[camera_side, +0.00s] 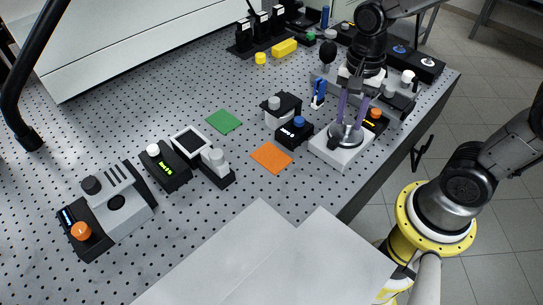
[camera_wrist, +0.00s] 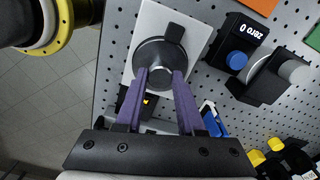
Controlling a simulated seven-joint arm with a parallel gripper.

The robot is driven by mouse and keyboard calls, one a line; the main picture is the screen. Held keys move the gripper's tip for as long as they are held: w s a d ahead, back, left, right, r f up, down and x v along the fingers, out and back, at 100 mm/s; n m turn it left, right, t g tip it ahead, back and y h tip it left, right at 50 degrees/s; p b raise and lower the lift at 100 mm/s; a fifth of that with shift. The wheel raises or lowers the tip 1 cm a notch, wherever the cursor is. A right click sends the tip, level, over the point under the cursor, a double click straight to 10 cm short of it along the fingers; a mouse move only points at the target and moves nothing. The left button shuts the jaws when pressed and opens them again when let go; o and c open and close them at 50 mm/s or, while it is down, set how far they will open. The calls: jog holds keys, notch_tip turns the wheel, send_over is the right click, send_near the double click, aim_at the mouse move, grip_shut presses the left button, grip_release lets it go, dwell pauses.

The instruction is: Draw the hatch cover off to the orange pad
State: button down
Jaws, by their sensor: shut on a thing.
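The hatch cover is a round grey metal disc (camera_side: 345,138) on a white box (camera_side: 325,152) near the bench's right edge. In the wrist view the disc (camera_wrist: 146,50) lies on the white plate (camera_wrist: 146,20), with a black tab (camera_wrist: 175,32) at its rim. My gripper (camera_side: 351,122) comes down from above with its purple fingers; in the wrist view the fingertips (camera_wrist: 161,74) are closed on the small knob at the disc's middle. The disc still appears to rest on the box. The orange pad (camera_side: 272,157) lies flat and empty to the left of the box; its corner shows in the wrist view (camera_wrist: 260,5).
A black module with a blue knob (camera_side: 298,122) stands between the pad and the box's far side. A module with an orange knob (camera_side: 376,114) is close right of my fingers. A blue clip-like item (camera_side: 319,92) stands behind. A green pad (camera_side: 224,121) lies farther left.

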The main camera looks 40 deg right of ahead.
jog(key=shift+r, duration=3)
jog(key=shift+s, duration=0.1)
jog(key=s+a+r+n, duration=0.35)
jog(key=a+n, duration=0.25)
jog(key=a, duration=0.3)
send_near(271, 157)
jog(key=shift+s+d+f, duration=0.1)
jog(key=shift+s+f, duration=0.2)
jog(key=shift+s, duration=0.05)
jog(key=shift+w+f, duration=0.15)
jog(key=shift+f, duration=0.8)
jog(key=shift+w+f, duration=0.15)
jog(key=shift+f, duration=0.8)
jog(key=shift+f, duration=0.2)
